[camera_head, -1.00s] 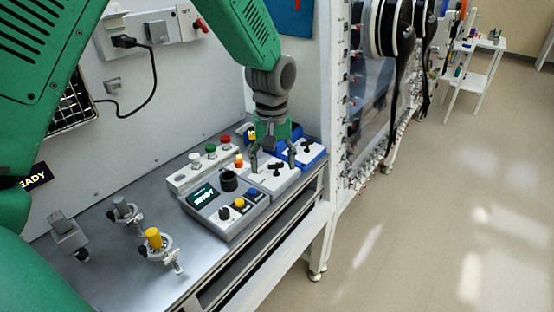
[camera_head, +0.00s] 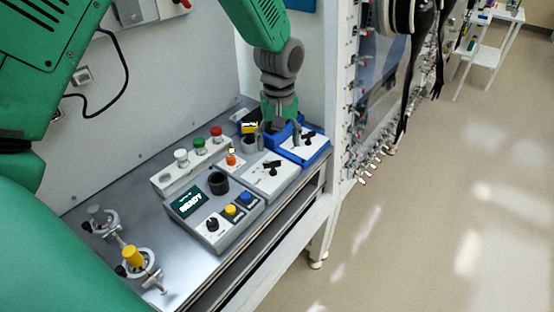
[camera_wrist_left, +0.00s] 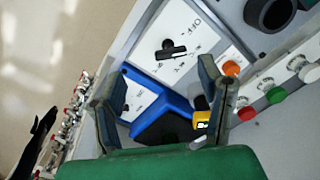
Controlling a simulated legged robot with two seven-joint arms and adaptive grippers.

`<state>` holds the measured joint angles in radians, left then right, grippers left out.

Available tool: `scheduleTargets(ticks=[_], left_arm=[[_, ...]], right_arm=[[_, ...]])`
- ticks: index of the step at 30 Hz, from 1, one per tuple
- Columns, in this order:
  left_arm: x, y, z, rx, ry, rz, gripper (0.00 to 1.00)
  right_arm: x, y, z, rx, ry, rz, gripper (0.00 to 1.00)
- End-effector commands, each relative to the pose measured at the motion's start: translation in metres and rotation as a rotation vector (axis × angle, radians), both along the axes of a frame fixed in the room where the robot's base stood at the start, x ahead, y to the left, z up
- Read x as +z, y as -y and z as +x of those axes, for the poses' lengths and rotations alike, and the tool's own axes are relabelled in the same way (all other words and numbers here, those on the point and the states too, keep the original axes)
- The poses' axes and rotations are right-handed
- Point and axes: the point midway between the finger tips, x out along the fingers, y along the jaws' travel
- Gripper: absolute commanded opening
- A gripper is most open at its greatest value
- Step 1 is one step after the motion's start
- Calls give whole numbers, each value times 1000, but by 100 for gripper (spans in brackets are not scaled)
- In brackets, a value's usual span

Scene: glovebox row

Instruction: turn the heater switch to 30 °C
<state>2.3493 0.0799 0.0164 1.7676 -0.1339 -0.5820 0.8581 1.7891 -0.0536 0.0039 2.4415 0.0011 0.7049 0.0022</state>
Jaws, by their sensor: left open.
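Two boxes with black turn knobs stand side by side; I cannot read which is the heater switch. One is a blue box (camera_head: 287,149) with a white face and a black knob (camera_head: 309,141); it also shows in the left wrist view (camera_wrist_left: 172,103). The other is a grey-white box (camera_head: 263,184) with a black knob (camera_head: 271,167); in the left wrist view its knob (camera_wrist_left: 171,50) has an "OFF" mark beside it. My left gripper (camera_head: 280,132) is open and empty over the back of the blue box. In the left wrist view its fingers (camera_wrist_left: 160,95) spread across the blue box, partly hiding its face.
A grey console (camera_head: 221,239) with a "READY" screen stands nearer. A strip with white, green and red buttons (camera_head: 188,180) lies behind it. A small yellow display unit (camera_head: 249,127) is beside the gripper. Clamps with a yellow knob (camera_head: 132,256) stand at front left.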

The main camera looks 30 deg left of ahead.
Motion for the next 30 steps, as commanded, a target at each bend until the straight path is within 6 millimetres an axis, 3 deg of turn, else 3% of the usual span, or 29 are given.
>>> scheduleTargets(ticks=[3, 10, 23, 24, 27, 29, 30], left_arm=[[-30, -8, -1, 4, -6, -8, 62], [-66, -14, -2, 3, -1, -13, 62], [-74, 1, -1, 1, 1, 2, 62], [-74, 0, -1, 1, 0, 1, 59], [-75, -4, 0, 3, 1, -4, 23], [-76, -6, 1, 2, 4, -7, 13], [-76, -6, 1, 2, 6, -10, 13]], right_arm=[[3, 0, 0, 0, 1, 0, 40], [7, -1, 0, 2, 1, 1, 40], [7, 0, 1, 1, 1, 1, 40], [7, 0, 1, 1, 1, 0, 40], [7, 0, 0, 0, 1, 0, 40], [7, 0, 1, 0, 1, 0, 40], [7, 0, 1, 0, 1, 0, 40]])
